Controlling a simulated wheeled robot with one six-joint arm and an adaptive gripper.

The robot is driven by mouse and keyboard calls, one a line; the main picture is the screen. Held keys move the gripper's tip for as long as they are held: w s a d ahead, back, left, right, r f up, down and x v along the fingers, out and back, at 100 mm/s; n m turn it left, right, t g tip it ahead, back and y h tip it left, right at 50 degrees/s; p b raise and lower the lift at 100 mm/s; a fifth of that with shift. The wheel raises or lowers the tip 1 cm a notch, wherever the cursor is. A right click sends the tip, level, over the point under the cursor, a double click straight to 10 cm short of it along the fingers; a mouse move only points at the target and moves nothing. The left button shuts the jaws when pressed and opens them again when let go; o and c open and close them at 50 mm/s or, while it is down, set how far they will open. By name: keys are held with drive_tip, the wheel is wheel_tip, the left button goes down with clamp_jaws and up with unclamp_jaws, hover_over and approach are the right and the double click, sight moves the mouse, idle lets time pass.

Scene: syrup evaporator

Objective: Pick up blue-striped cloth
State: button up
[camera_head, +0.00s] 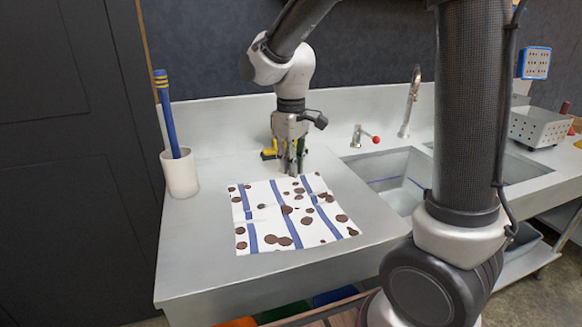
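The blue-striped cloth (270,236) lies flat on the grey counter, white with blue stripes and several dark brown spots. My gripper (292,172) points down over the far edge of the cloth, near its top middle. Its fingertips look close to the cloth, but I cannot tell whether they touch it. The fingers are small and partly dark in this view, so their opening is unclear.
A white cup (180,173) holding a blue stick (167,115) stands at the left. A yellow item (268,154) lies behind my gripper. A sink (393,175) is to the right, with a red-knobbed tap (362,136). A perforated metal box (538,128) stands farther right.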

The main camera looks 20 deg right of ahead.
drive_tip(key=o, duration=1.2)
drive_tip(key=shift+c, duration=0.2)
